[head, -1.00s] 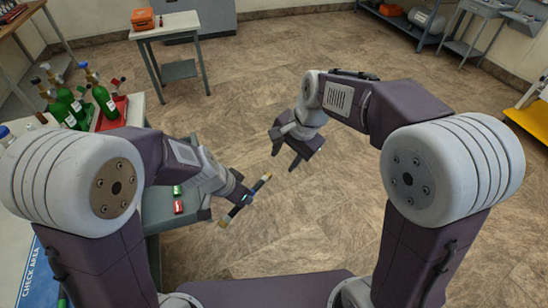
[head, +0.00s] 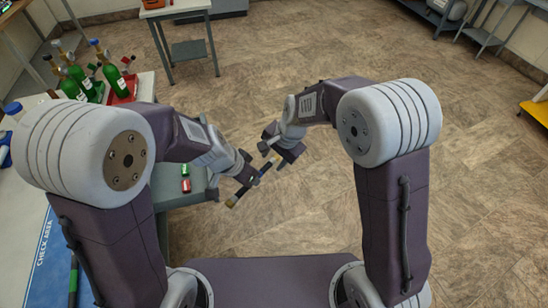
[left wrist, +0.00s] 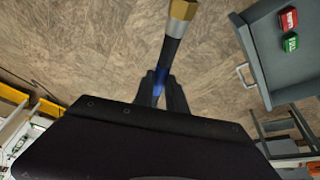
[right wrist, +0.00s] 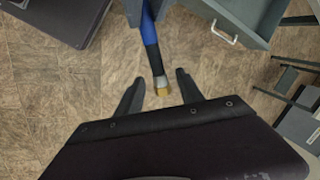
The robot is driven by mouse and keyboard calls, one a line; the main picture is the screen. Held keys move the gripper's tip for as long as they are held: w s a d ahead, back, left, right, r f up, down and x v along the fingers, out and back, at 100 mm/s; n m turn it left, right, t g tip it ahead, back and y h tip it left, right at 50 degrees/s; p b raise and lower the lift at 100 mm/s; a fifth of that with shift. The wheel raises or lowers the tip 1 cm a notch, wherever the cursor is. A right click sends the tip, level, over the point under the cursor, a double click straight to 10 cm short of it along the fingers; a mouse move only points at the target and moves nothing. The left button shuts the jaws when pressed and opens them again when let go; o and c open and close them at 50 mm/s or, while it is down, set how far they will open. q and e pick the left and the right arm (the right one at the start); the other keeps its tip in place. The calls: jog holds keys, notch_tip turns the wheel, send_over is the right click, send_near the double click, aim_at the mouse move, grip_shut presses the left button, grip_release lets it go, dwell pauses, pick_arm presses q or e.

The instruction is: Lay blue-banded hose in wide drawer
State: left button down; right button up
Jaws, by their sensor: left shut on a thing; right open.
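The blue-banded hose (head: 238,195), dark with brass ends, is held in the air by my left gripper (head: 250,176). The left wrist view shows those jaws (left wrist: 159,88) shut at the blue band, with a brass end (left wrist: 183,9) sticking out. My right gripper (head: 271,155) is open at the hose's other end. In the right wrist view, its fingers (right wrist: 159,88) stand apart on either side of the brass tip (right wrist: 161,88); I see no contact. An open grey drawer (left wrist: 258,62) is beside the hose, holding a red and a green piece. Its handle (right wrist: 222,33) shows too.
A bench with a blue check-area mat (head: 52,262) is on the left, with green gas cylinders (head: 75,75) behind. A small table (head: 178,10) stands at the back. The floor (head: 310,205) between and beyond my arms is clear.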

jog(key=shift+f, duration=0.1)
grip_shut()
pick_arm(q)
jog(key=c, duration=1.3)
grip_release()
jog(key=v, duration=1.2)
jog(key=s+a+f+n+y, duration=0.1)
jog(key=s+a+f+n, duration=0.1)
jog(key=a+f, duration=0.1)
jog(key=s+a+f+n+g+y, duration=0.1)
jog(key=s+a+f+n, duration=0.1)
jog(key=f, duration=0.3)
jog(key=s+a+f+n+g+y, duration=0.1)
jog(key=s+a+f+n, duration=0.1)
jog(key=a+f+n, duration=0.2)
jog(key=shift+a, duration=0.3)
